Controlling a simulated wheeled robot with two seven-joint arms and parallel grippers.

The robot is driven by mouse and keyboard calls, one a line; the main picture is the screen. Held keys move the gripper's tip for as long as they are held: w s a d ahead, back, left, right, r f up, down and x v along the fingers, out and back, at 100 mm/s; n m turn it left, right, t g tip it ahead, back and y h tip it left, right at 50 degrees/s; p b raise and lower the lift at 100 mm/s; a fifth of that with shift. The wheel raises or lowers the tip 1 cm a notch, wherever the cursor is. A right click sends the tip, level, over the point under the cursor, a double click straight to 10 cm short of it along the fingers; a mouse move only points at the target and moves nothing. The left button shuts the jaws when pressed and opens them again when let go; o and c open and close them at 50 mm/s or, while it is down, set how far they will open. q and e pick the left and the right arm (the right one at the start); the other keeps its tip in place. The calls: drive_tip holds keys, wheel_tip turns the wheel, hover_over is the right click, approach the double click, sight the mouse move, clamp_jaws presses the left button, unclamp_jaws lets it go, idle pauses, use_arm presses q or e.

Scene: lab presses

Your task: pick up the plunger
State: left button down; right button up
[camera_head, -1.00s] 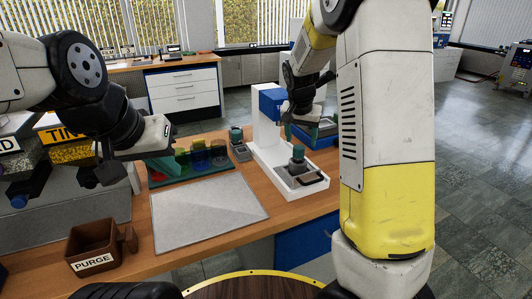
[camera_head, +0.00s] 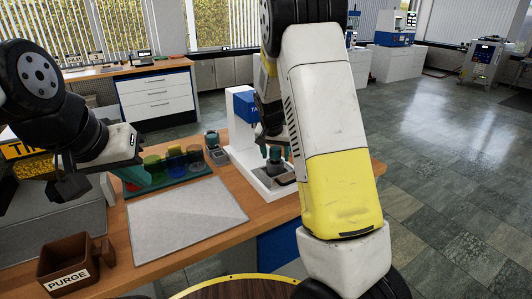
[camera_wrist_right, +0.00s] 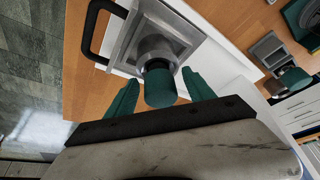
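The plunger (camera_head: 275,155), with a teal knob on a grey stem, stands upright in a grey square block on the white press base (camera_head: 247,171). In the right wrist view the plunger's knob (camera_wrist_right: 161,90) sits between the teal fingers of my right gripper (camera_wrist_right: 160,95). That gripper is open, with a gap visible on both sides of the knob. In the head view my right gripper is largely hidden by its own wrist and arm. My left gripper (camera_head: 133,177) is beside the coloured cups, with no object visible in it; its finger gap is unclear.
A second teal-knobbed piece (camera_head: 213,141) stands left of the press column (camera_head: 238,112). Coloured cups (camera_head: 174,159) stand in a green rack. A grey mat (camera_head: 185,219) covers the table's middle. A brown PURGE bin (camera_head: 67,268) is front left. A dark handle (camera_wrist_right: 90,32) adjoins the block.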

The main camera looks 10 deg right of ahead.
clamp_jaws()
drive_tip(key=shift+r, duration=0.15)
